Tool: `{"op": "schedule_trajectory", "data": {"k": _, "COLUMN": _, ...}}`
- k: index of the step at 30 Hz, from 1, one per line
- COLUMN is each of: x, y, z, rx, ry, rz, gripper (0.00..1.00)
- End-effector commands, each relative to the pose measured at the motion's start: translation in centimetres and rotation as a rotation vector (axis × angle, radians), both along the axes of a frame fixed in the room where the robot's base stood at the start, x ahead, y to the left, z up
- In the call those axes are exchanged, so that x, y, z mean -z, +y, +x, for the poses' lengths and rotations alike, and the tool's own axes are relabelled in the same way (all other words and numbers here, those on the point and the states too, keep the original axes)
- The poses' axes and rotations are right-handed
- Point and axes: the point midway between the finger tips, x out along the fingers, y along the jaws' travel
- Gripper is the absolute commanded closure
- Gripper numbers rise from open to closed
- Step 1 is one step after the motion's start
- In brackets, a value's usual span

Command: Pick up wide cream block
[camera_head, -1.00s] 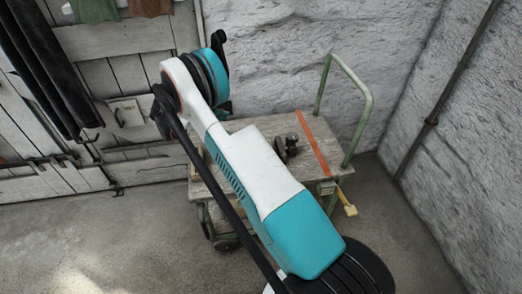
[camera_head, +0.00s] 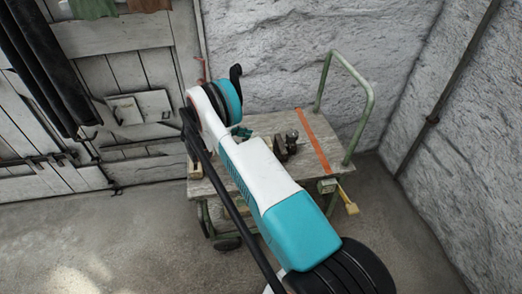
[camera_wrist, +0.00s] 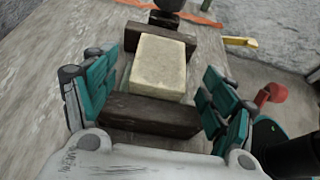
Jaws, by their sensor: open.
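The wide cream block (camera_wrist: 158,65) shows in the wrist view, lying across dark wooden pieces on the cart's top. My gripper (camera_wrist: 160,100) is open, with one teal finger to the left of the block and one to the right. The block is between and slightly beyond the fingers, with a gap on each side. In the head view my arm hides most of the gripper and the block.
A dark brown wooden bar (camera_wrist: 150,115) lies in front of the block, and another (camera_wrist: 132,36) is behind it. The wooden cart (camera_head: 262,124) has a green handle (camera_head: 370,95) at right. Dark metal objects (camera_head: 286,145) stand on it near an orange strip (camera_head: 314,142).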

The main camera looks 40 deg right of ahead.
Motion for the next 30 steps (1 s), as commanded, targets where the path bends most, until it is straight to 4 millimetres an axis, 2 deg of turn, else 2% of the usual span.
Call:
{"op": "schedule_trajectory", "data": {"k": 8, "x": 1.1, "y": -1.6, "z": -1.1, "rx": 0.0, "ry": -0.001, "rz": 0.0, "gripper": 0.22}}
{"op": "schedule_trajectory", "data": {"k": 15, "x": 2.4, "y": -4.2, "z": -2.6, "rx": 0.0, "ry": -0.001, "rz": 0.0, "gripper": 0.22}}
{"op": "schedule_trajectory", "data": {"k": 23, "x": 2.3, "y": -4.5, "z": -2.8, "rx": -0.001, "ry": 0.0, "rz": 0.0, "gripper": 0.22}}
{"op": "schedule_trajectory", "data": {"k": 30, "x": 2.4, "y": -4.5, "z": -2.8, "rx": 0.0, "ry": 0.0, "rz": 0.0, "gripper": 0.77}}
